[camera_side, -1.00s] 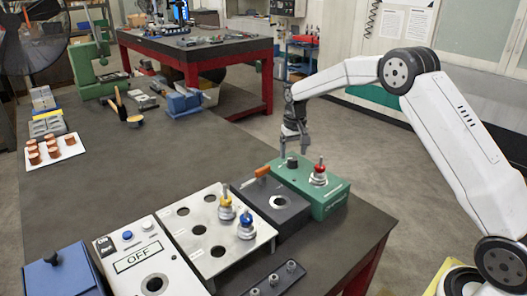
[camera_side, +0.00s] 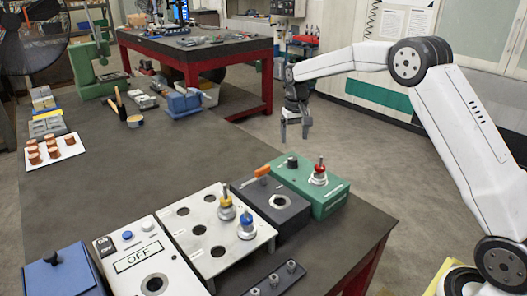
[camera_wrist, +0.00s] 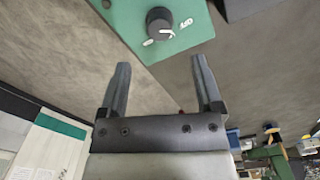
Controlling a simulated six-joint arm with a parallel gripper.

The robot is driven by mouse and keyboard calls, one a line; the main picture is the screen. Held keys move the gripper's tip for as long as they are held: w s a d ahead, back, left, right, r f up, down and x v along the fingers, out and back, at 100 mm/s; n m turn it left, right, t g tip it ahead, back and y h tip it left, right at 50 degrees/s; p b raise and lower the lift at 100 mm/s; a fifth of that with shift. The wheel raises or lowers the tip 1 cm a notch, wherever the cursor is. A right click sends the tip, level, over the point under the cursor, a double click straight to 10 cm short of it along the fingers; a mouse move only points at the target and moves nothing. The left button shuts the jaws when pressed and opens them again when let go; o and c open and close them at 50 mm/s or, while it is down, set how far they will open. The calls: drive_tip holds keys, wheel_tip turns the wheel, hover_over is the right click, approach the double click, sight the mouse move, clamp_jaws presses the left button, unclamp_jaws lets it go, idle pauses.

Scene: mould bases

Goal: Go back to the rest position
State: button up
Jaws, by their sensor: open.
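My gripper (camera_side: 294,130) is open and empty in the side view, raised in the air behind and above the green box. Its two fingers (camera_wrist: 162,85) stand apart in the wrist view with nothing between them. The green box (camera_side: 330,204) sits at the right end of the bench. It carries a black knob (camera_side: 292,162) and a red-topped piece (camera_side: 319,172). The knob also shows in the wrist view (camera_wrist: 159,22), beyond the fingertips and apart from them.
A dark block (camera_side: 260,204) with an orange handle adjoins the green box. A metal plate (camera_side: 190,230) holds a yellow-topped piece (camera_side: 226,206) and a blue-topped piece (camera_side: 246,224). The switch box (camera_side: 177,268) reads OFF. Copper parts lie on a white tray (camera_side: 70,151). Open air surrounds my gripper.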

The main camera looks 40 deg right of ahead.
drive_tip(key=shift+s+a, duration=0.4)
drive_tip(key=shift+s, duration=0.05)
drive_tip(key=s+a+f+n+t, duration=0.1)
drive_tip(key=s+a, duration=0.2)
drive_tip(key=s, duration=0.5)
drive_tip(key=s+a+f+n, duration=0.2)
drive_tip(key=s+a, duration=0.2)
drive_tip(key=s, duration=0.5)
drive_tip(key=s+a+f+n+t, duration=0.1)
drive_tip(key=s+a+f, duration=0.1)
drive_tip(key=s, duration=0.7)
drive_tip(key=shift+s+a+f+t, duration=0.15)
drive_tip(key=shift+a+t, duration=0.15)
drive_tip(key=shift+a, duration=0.45)
